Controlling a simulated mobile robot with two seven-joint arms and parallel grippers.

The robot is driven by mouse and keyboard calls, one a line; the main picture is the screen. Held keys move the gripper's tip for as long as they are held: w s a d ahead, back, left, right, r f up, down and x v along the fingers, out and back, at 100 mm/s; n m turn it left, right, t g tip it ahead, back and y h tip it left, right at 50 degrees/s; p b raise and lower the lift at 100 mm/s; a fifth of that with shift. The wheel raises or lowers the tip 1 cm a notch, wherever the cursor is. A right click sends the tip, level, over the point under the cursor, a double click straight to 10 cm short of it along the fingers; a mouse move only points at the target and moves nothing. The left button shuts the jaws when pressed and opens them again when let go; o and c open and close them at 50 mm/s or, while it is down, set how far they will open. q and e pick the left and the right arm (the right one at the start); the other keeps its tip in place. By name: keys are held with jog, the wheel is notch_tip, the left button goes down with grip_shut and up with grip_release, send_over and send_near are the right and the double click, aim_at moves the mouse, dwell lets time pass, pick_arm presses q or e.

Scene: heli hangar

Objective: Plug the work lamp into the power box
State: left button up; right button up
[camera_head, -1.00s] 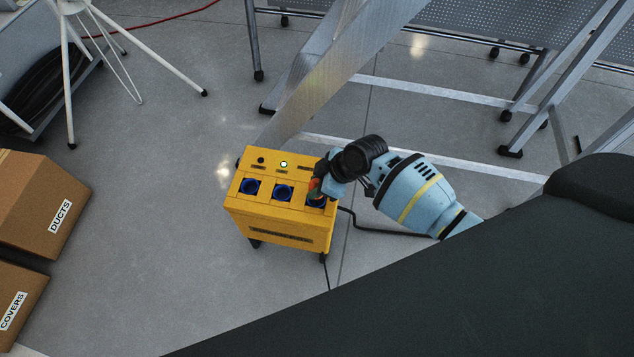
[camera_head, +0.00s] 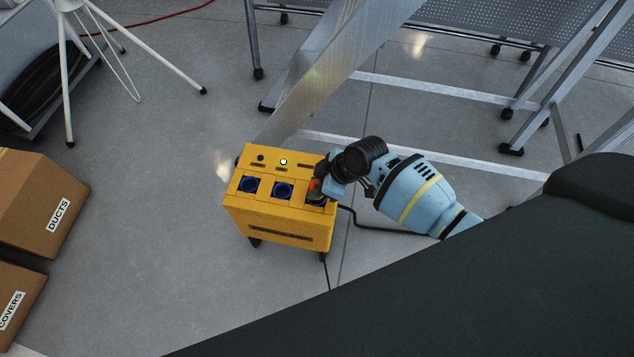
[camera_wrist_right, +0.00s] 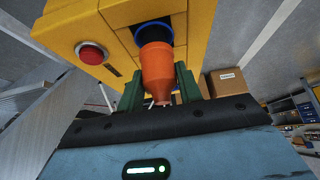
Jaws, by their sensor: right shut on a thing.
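The yellow power box (camera_head: 280,225) stands on the floor in the head view, with a row of three blue sockets in its sloping top. My right gripper (camera_head: 318,187) is at the right-hand socket (camera_head: 315,200). In the right wrist view its dark green fingers are shut on an orange plug (camera_wrist_right: 157,72). The plug's far end meets the blue socket ring (camera_wrist_right: 152,32) and appears to be in it; the depth is hidden. The work lamp itself cannot be made out. My left gripper is out of view.
A white tripod stand (camera_head: 66,75), its top cut off, is at upper left. Cardboard boxes marked DUCTS (camera_head: 40,200) and COVERS (camera_head: 20,300) lie at left. Metal stair frames (camera_head: 430,88) are behind. A black cable (camera_head: 385,230) runs by the power box. Floor to its left is clear.

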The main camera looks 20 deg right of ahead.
jog(key=shift+f, duration=0.35)
jog(key=shift+f+b, duration=0.45)
jog(key=shift+b, duration=0.05)
jog(key=shift+f, duration=0.2)
jog(key=o, duration=1.1)
jog(key=shift+r, duration=0.1)
jog(key=shift+c, duration=0.2)
jog(key=shift+o, duration=0.5)
jog(key=shift+o, duration=0.2)
jog(key=o, duration=0.4)
